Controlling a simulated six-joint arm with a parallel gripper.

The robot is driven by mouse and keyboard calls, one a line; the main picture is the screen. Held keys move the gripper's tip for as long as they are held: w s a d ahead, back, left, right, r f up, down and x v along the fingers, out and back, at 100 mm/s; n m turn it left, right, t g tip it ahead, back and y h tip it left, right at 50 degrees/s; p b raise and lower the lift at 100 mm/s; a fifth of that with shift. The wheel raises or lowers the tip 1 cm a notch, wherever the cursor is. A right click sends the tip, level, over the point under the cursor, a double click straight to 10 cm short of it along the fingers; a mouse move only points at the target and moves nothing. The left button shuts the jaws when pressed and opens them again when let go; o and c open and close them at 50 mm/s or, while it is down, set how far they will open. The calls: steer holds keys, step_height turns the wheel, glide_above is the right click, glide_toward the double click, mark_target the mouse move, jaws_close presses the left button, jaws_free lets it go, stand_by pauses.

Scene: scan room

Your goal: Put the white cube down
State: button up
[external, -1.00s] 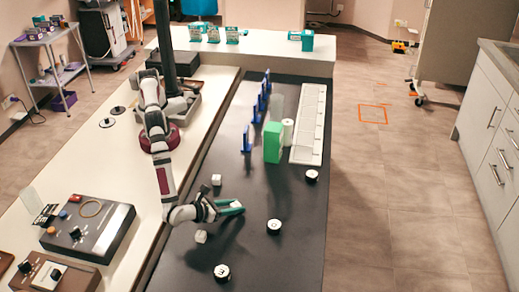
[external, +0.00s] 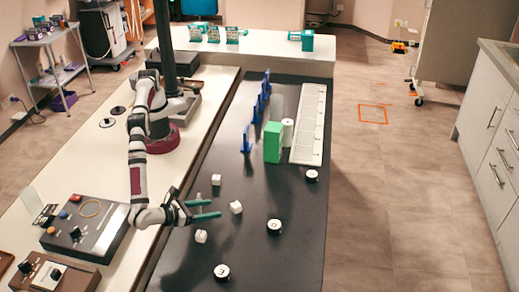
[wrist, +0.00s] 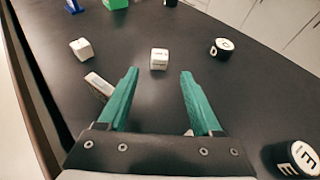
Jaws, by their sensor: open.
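A white cube (external: 236,207) rests on the black worktop just beyond my fingertips, touching neither finger. In the wrist view this cube (wrist: 159,59) sits ahead of the gap between the fingers. My gripper (external: 219,208) is open and empty, its teal fingers (wrist: 158,72) spread low over the worktop. A second white cube (external: 216,179) lies farther back, and it also shows at the upper left of the wrist view (wrist: 82,49). A third white cube (external: 201,236) lies on the near side of my gripper.
Black-sided round pieces with white tops stand to the right (external: 274,227), farther back (external: 311,175) and near the front (external: 221,272). A green box (external: 273,142) and a white rack (external: 308,125) stand farther back. A pale piece (wrist: 98,86) lies beside the left finger; I cannot tell what it is.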

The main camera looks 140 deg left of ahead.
steer(key=shift+v, duration=0.75)
steer(key=s+a+r+n+g+h, duration=0.1)
steer(key=s+a+r+n+h, duration=0.3)
steer(key=r, duration=0.5)
steer(key=s+a+r+n+g+h, duration=0.1)
steer(key=s+a+r+n+h, duration=0.15)
steer(key=s+r, duration=0.5)
steer(key=s+a+r+n+h, duration=0.3)
steer(key=s+r, duration=0.3)
steer(key=s, duration=0.6)
steer(key=s+d+f+n+t+h, duration=0.1)
steer(key=s+f+n+h, duration=0.1)
steer(key=s, duration=1)
steer(key=shift+d+f+n+t, duration=0.4)
steer(key=shift+f+n, duration=0.15)
steer(key=shift+f, duration=0.15)
steer(key=shift+w, duration=0.1)
